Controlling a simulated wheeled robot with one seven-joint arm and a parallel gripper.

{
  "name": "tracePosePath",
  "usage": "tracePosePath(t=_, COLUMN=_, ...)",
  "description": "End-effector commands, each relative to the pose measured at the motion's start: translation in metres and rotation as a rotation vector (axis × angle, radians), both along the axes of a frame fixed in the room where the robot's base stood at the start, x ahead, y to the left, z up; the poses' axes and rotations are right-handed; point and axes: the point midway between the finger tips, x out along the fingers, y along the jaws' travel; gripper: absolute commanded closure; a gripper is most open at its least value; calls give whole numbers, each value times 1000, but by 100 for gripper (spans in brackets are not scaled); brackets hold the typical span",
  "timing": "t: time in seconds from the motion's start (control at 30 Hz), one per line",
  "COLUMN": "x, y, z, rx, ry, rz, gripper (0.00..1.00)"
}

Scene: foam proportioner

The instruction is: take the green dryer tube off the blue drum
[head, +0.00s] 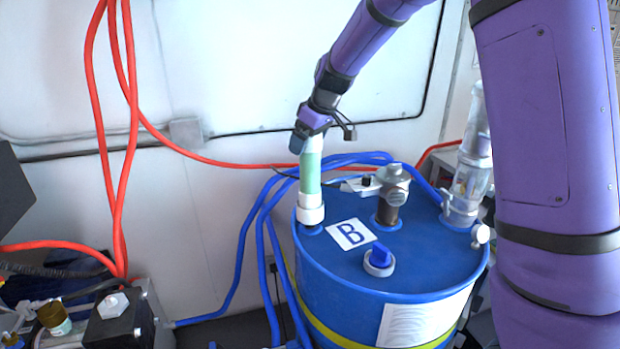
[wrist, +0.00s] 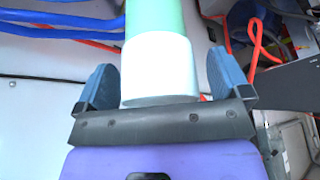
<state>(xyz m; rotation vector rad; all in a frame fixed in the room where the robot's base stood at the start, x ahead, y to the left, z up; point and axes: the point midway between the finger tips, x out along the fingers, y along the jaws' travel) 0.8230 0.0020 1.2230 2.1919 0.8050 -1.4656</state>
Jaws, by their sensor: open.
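The green dryer tube (head: 311,177) stands upright on the left part of the top of the blue drum (head: 390,315). It has a white lower collar on the drum and a white upper end. My gripper (head: 322,135) is at the tube's upper end. In the wrist view the tube's white end (wrist: 160,72) lies between the two blue fingers of my gripper (wrist: 160,85), with a visible gap on each side. The gripper is open around the tube's top and the fingers do not appear to touch it.
A metal fitting (head: 392,190), a blue-capped plug (head: 379,258) and a clear cylinder (head: 467,180) also stand on the drum. Blue hoses (head: 262,240) run behind and left of it. Red hoses (head: 125,150) hang at the left. A white wall (head: 215,70) is behind.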

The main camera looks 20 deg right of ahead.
Motion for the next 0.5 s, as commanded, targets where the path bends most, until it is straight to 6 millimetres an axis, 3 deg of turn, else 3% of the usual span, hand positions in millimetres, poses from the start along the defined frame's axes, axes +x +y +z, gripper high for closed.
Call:
tracePosePath(t=0.23, x=1, y=1, z=-3, rx=0, ry=0, rz=0, gripper=5)
tracePosePath(t=0.5, x=1, y=1, z=-2, rx=0, ry=0, rz=0, gripper=67)
